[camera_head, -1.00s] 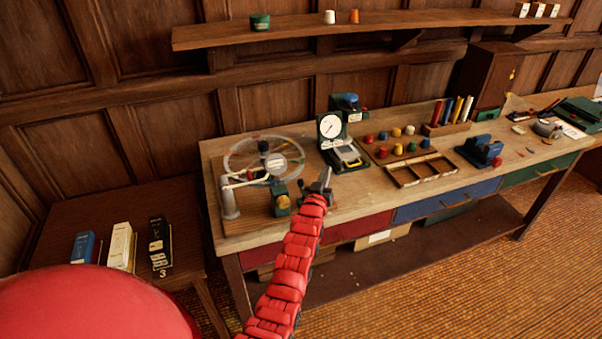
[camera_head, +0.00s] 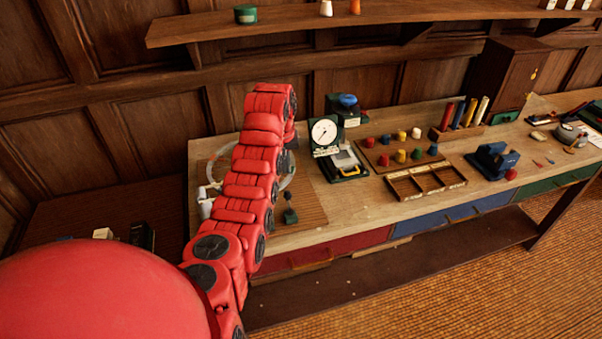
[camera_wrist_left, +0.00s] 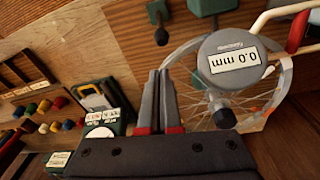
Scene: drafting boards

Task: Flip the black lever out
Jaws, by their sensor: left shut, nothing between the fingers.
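A small dark lever (camera_head: 290,197) with a round knob stands up from a dark green foot on the wooden base of the wheel stand. In the left wrist view the lever (camera_wrist_left: 161,35) is beyond my fingertips, apart from them. My left gripper (camera_wrist_left: 159,73) is shut and empty, pointing toward the stand. A round grey gauge (camera_wrist_left: 230,60) reading 0.0 mm is to the right of the fingers in that view, with a black knob (camera_wrist_left: 221,112) below it. In the head view my red left arm covers much of the stand and hides the fingers. My right gripper is out of view.
The spoked wheel (camera_wrist_left: 182,80) is close behind the fingers and gauge. A white-dialled instrument (camera_head: 325,132), a board of coloured knobs (camera_head: 400,152) and an open wooden tray (camera_head: 425,180) stand to the right. The bench front (camera_head: 340,215) is clear.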

